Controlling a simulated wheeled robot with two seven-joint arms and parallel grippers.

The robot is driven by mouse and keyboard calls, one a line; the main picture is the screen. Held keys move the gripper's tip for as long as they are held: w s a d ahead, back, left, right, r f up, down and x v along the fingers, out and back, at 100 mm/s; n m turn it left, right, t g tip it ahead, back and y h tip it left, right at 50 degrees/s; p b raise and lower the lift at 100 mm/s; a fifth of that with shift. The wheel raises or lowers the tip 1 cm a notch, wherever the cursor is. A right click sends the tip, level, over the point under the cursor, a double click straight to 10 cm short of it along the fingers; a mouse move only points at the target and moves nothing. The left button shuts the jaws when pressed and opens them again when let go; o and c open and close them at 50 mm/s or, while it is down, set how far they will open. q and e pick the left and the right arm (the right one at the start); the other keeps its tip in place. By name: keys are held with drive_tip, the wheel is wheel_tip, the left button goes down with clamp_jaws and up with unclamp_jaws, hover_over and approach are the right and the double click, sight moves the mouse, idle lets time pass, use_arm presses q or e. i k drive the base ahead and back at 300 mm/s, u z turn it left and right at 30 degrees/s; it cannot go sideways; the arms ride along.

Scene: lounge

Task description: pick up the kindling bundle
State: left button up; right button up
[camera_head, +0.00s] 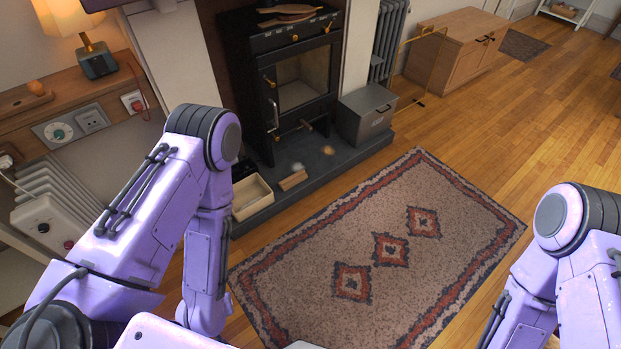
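A small light-brown wooden piece (293,180) lies on the dark hearth in front of the stove, just right of a cream open box (252,197). It may be the kindling bundle, but it is too small to tell. My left arm comes in from the left and its forearm points down, in front of the hearth's left end. My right arm is at the lower right, beyond the rug's near right side. Neither gripper shows; both lie outside the picture or behind my arms.
A black stove (283,80) stands on the hearth, with flat brown pieces (287,14) on top. A grey box (366,115) stands to its right. A patterned rug (440,270) covers the clear floor. A wooden cabinet (458,50) stands behind; a shelf with a lamp (97,60) is at left.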

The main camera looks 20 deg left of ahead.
sight(285, 184)
drive_tip(key=z, duration=0.4)
drive_tip(key=i, duration=2.25)
drive_tip(key=u, duration=1.5)
drive_tip(key=i, duration=0.8)
drive_tip(key=u, duration=0.8)
